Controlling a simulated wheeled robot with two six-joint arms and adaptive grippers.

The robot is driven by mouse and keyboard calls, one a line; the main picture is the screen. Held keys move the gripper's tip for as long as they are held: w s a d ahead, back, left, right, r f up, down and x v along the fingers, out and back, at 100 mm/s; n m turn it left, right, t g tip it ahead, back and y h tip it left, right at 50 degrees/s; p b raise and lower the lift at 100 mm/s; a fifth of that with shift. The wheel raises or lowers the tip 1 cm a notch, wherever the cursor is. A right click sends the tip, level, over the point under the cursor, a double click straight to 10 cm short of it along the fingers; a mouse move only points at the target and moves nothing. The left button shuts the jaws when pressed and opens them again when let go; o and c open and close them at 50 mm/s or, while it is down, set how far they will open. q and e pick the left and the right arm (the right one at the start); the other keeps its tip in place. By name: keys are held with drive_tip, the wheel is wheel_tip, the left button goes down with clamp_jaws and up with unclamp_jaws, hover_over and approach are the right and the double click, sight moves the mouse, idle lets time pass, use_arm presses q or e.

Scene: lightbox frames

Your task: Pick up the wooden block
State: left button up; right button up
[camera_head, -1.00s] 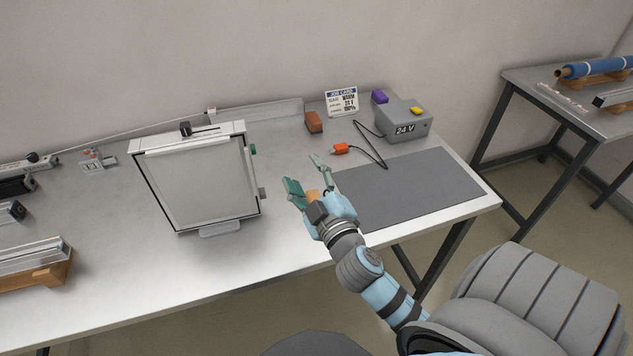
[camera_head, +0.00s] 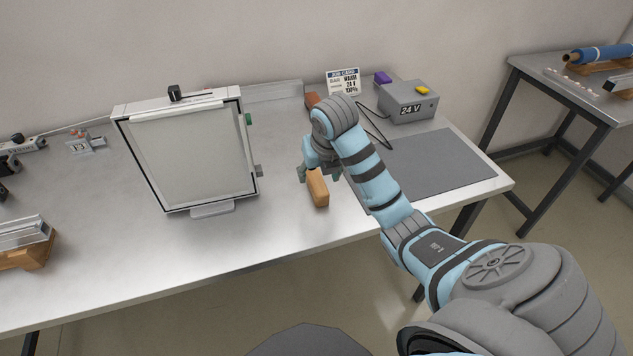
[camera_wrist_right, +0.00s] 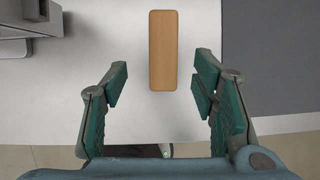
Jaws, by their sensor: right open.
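The wooden block (camera_head: 318,188), a tan oblong, lies on the metal table right of the framed light panel (camera_head: 190,160). In the right wrist view the block (camera_wrist_right: 163,48) points lengthwise away from me, its near end between the fingertips in the picture. My right gripper (camera_head: 318,172) is at the block's far end in the head view, partly hidden by its own wrist. In the wrist view this gripper (camera_wrist_right: 163,80) is open, with a gap on both sides of the block. Its height above the block is hard to tell. My left gripper is out of view.
A grey mat (camera_head: 440,165) lies to the right. The table front is clear near the block.

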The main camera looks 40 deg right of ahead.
sight(319, 183)
drive_tip(key=shift+b+x, duration=0.45)
drive_tip(key=shift+x, duration=0.7)
drive_tip(key=x, duration=0.4)
drive_tip(key=shift+s+d+f+b, duration=0.1)
drive_tip(key=shift+s+f+b, duration=0.15)
drive_tip(key=shift+b, duration=0.1)
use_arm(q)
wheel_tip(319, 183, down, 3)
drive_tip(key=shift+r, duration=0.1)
use_arm(e)
drive_tip(key=shift+r, duration=0.1)
clamp_jaws()
drive_tip(key=shift+r, duration=0.1)
